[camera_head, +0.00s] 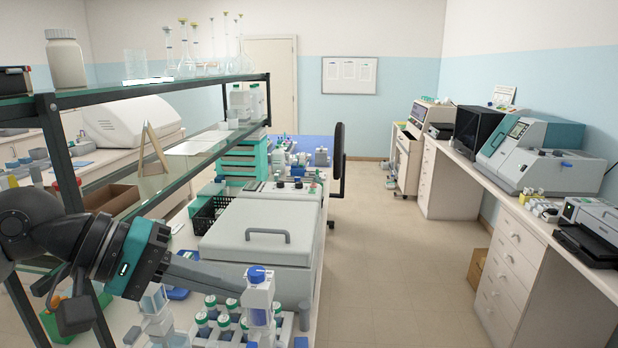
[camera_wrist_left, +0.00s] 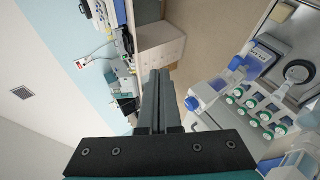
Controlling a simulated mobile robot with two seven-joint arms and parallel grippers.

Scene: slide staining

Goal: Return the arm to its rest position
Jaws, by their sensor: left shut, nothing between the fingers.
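My left arm comes in from the left of the head view, with a dark wrist and a teal band. My left gripper (camera_head: 238,287) points right over the bench; its grey fingers end beside a blue-capped bottle (camera_head: 260,290) in the picture. In the left wrist view the gripper (camera_wrist_left: 159,78) has its two fingers together with nothing between them. The blue-capped bottle (camera_wrist_left: 207,93) stands to the right of the fingers there, with a visible gap. My right gripper is not in view.
Green-capped bottles (camera_head: 224,325) stand in a rack under the gripper. A grey lidded machine (camera_head: 250,255) with a handle is just behind. A dark-framed glass shelf (camera_head: 165,188) rises beside the arm. The floor (camera_head: 390,260) to the right is mostly clear.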

